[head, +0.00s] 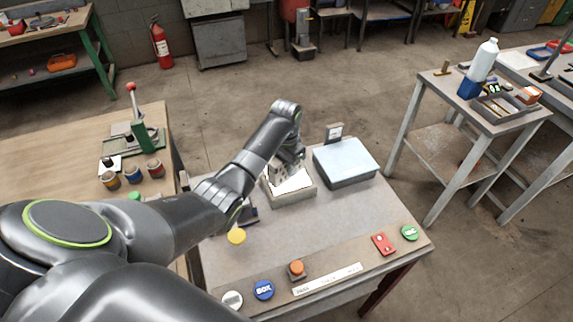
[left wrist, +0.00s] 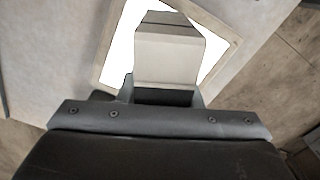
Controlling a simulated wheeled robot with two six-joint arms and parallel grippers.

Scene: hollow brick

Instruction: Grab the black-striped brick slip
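A shallow tray with a pale rim (head: 292,199) and a bright white inside stands on the small table, and its rim also shows in the left wrist view (left wrist: 109,45). My left gripper (head: 284,172) points down over the tray, at or just above its inside. In the left wrist view a pale, blocky piece with a thin dark line near its far end sticks out in front of my gripper (left wrist: 168,55). I cannot tell whether this is my fingers or something between them. I cannot make out the black-striped brick slip for certain. My right gripper is not in view.
A pale blue-topped box (head: 346,162) stands right of the tray. A yellow disc (head: 236,236), an orange button (head: 296,269), a red block (head: 384,243) and a green disc (head: 409,232) lie nearer the front. The table's middle is clear.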

